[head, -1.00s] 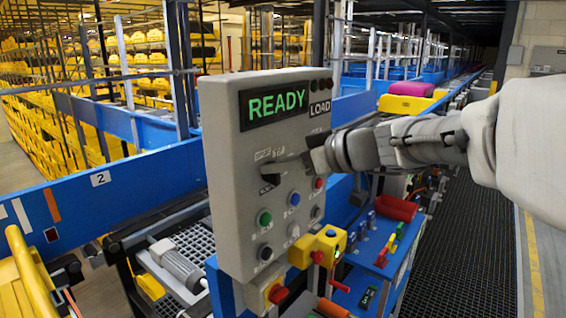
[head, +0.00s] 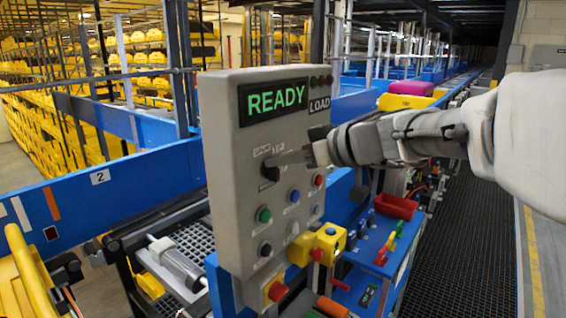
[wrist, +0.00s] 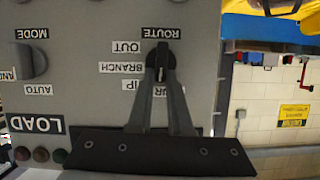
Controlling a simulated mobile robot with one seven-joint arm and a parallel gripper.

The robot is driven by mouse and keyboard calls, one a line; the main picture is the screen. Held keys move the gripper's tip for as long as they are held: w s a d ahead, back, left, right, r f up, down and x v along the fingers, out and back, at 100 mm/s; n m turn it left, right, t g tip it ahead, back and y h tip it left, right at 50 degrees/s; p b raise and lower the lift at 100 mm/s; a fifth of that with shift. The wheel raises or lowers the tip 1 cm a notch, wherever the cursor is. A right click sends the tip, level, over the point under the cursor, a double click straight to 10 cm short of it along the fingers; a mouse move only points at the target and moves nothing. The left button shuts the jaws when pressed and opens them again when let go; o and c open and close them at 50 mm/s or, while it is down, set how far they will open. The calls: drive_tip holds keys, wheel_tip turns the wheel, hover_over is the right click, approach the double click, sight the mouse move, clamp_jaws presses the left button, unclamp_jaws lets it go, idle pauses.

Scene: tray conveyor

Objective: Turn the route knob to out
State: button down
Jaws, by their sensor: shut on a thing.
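The grey control panel (head: 222,150) stands in the middle of the head view, its display reading READY. The route knob (wrist: 162,56) is black and sits under the upside-down label ROUTE in the wrist view; it also shows at the panel's left in the head view (head: 270,171). My gripper (wrist: 160,92) is shut on this knob, one finger on each side. The knob's grip lies roughly up and down in the wrist picture. The labels OUT (wrist: 127,47) and BRANCH (wrist: 121,68) are left of it. The fingers partly cover the lower labels, so the knob's exact setting is unclear.
The MODE knob (wrist: 32,61) is left of the route knob in the wrist view. Several coloured buttons, including a green one (head: 264,215), lie below. A yellow box (head: 328,241) juts out near the panel's lower right. A red bin (head: 397,206) stands on the blue shelf.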

sight(286, 174)
drive_tip(key=shift+w+d+f+m+g+y+b, duration=0.25)
drive_tip(key=shift+f+m+y+b, duration=0.7)
drive_tip(key=shift+m, duration=2.2)
drive_tip(key=shift+w+d+f+m+g+y+b, duration=0.1)
drive_tip(key=shift+w+f+m+g+y+b, duration=0.25)
drive_tip(key=shift+m+y+b, duration=2.1)
drive_tip(key=shift+w+d+f+m+g+y+b, duration=0.15)
drive_tip(key=shift+f+m+g+y, duration=0.5)
drive_tip(key=shift+m, duration=3.25)
drive_tip(key=shift+r+t+y, duration=0.15)
drive_tip(key=shift+t+y, duration=0.1)
drive_tip(key=shift+t, duration=0.1)
drive_tip(key=c, duration=0.9)
unclamp_jaws()
drive_tip(key=shift+o, duration=0.3)
drive_tip(key=shift+a, duration=0.15)
